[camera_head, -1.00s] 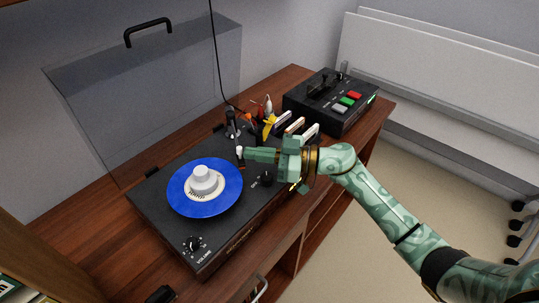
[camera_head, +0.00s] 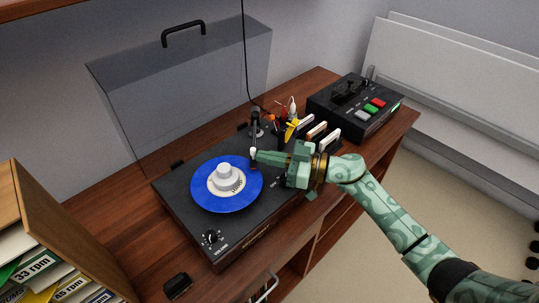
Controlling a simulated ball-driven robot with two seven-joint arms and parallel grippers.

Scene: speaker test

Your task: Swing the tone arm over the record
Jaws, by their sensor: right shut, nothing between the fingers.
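The turntable (camera_head: 183,207) is a black box on the wooden cabinet, with a blue record (camera_head: 211,203) on its platter and a white knob-like piece (camera_head: 226,174) at the record's centre. The dark tone arm (camera_head: 255,133) stands behind and right of the record. Its front end, with a white part, reaches the record's upper right edge. My right gripper (camera_head: 257,160) is shut and empty, pointing left, with its tips at the right side of the tone arm's front end. Whether they touch cannot be told. My left gripper is not in view.
A clear lid (camera_head: 185,85) with a black handle stands up behind the turntable. A black box with coloured buttons (camera_head: 357,110) is at the back right. Several small items, one yellow (camera_head: 291,128), stand between. A wooden record holder (camera_head: 66,225) is at lower left.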

